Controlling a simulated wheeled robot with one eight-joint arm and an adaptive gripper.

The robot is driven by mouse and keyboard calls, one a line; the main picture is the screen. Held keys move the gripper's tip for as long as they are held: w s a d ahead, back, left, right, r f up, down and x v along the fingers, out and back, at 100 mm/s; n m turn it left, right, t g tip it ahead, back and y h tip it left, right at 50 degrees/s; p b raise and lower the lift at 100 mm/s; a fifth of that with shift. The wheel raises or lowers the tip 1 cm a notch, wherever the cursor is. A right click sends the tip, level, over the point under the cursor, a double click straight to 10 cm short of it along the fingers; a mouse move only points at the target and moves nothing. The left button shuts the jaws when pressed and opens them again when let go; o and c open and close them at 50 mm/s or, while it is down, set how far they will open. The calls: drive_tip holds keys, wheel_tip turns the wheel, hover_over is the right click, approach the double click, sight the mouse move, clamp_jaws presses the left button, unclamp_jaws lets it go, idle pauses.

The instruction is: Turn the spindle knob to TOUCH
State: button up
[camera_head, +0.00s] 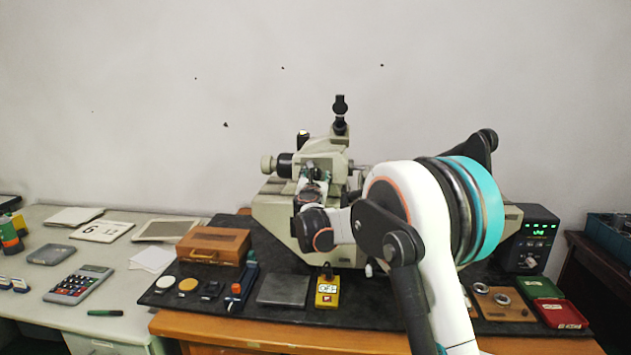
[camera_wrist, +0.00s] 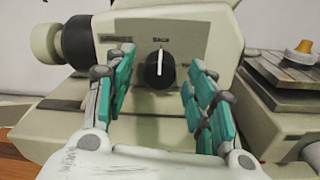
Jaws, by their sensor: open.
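The spindle knob (camera_wrist: 160,69) is a round black knob with a white pointer line, on the front of the machine's grey-beige headstock (camera_wrist: 205,32). Its pointer stands upright, toward a small label above it that seems to read "BACK". My gripper (camera_wrist: 158,98) is open, with teal finger pads to the left and right of the knob and apart from it. In the head view my gripper (camera_head: 313,176) is in front of the headstock, and my arm's wrist hides part of the machine. The knob cannot be made out there. No TOUCH label is readable.
A black-and-cream handwheel (camera_wrist: 62,45) sticks out left of the headstock. A flat metal stage (camera_wrist: 290,75) with an orange-topped piece is at right. On the bench are a wooden box (camera_head: 213,245), a yellow OFF box (camera_head: 327,292) and a display unit (camera_head: 533,238) with green digits.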

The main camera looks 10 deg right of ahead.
drive_tip(key=shift+w+d, duration=0.15)
drive_tip(key=shift+w, duration=0.2)
drive_tip(key=shift+c, duration=0.2)
drive_tip(key=c, duration=1)
